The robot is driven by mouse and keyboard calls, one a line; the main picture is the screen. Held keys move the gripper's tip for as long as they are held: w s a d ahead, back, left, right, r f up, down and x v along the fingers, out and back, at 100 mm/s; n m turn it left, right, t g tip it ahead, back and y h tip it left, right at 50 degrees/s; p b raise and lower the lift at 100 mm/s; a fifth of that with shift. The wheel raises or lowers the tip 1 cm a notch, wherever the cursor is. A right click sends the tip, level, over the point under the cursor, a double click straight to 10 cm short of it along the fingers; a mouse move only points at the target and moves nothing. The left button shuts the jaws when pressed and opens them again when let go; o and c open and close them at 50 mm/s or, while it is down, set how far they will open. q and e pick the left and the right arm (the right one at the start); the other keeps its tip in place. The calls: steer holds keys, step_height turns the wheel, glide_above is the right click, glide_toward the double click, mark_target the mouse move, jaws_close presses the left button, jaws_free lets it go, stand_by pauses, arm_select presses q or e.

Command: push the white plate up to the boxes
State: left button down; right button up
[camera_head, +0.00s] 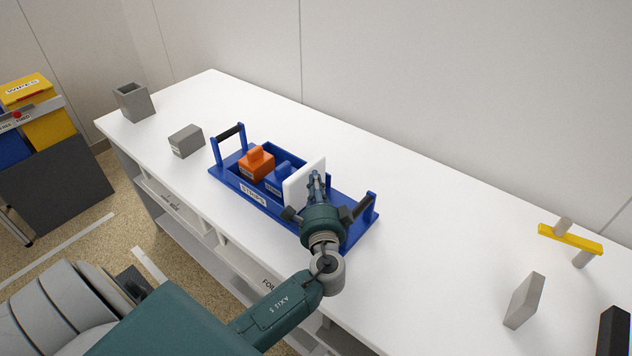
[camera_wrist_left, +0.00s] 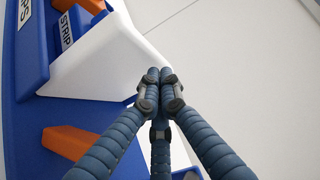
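A blue tray (camera_head: 228,181) with two black-gripped handles stands on the white bench. In it are an orange box (camera_head: 257,166) and, to its right, a blue box (camera_head: 277,180). The white plate (camera_head: 300,184) stands upright across the tray, to the right of the blue box; I cannot tell whether they touch. My left gripper (camera_head: 315,176) is on the plate's right side with its fingers together. In the left wrist view the fingertips (camera_wrist_left: 160,76) are shut, empty, against or very close to the white plate (camera_wrist_left: 100,62). My right gripper is not in view.
A grey block (camera_head: 186,141) and a grey open container (camera_head: 134,101) stand left of the tray. To the right are a grey slab (camera_head: 524,300) and a yellow bar on posts (camera_head: 570,238). The bench between the tray and these is clear.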

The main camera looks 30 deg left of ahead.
arm_select(q)
steer(key=a, duration=0.3)
steer(key=a+b, duration=0.1)
steer(key=a, duration=0.4)
steer(key=shift+w+a, duration=0.3)
steer(key=shift+w, duration=0.1)
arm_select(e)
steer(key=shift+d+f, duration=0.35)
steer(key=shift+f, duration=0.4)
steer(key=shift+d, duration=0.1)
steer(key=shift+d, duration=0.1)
